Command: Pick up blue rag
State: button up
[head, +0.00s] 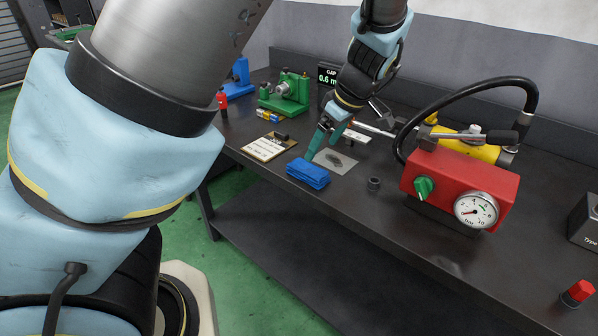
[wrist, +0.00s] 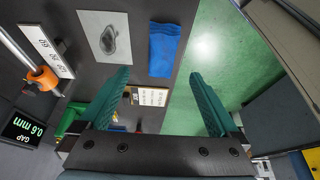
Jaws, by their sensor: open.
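The blue rag (head: 308,173) lies folded on the dark bench top, close to its front edge. In the wrist view the rag (wrist: 164,50) is near the top, beyond the fingertips and not between them. My gripper (head: 324,142) has teal fingers and is above the bench, just behind the rag in the head view. In the wrist view my gripper (wrist: 162,78) is open, with its two fingers wide apart and nothing held.
A grey sheet with a dark stain (head: 335,161) lies beside the rag. A clipboard (head: 269,146) is to its left, a small dark ring (head: 374,183) to its right. A red pump with gauge (head: 460,188) stands farther right. A display (wrist: 22,129) reads a gap of 0.6 mm.

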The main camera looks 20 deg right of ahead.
aim_at(309, 168)
jog(key=x, duration=0.3)
jog(key=shift+w+a+f, duration=0.1)
jog(key=shift+f, duration=0.1)
jog(key=shift+a+p+x, duration=0.2)
jog(key=shift+p+x, duration=0.95)
jog(key=shift+x, duration=1.6)
jog(key=c, duration=1.4)
notch_tip(309, 168, up, 10)
jog(key=shift+r+b, duration=0.1)
jog(key=shift+b, duration=0.95)
jog(key=shift+c, duration=0.2)
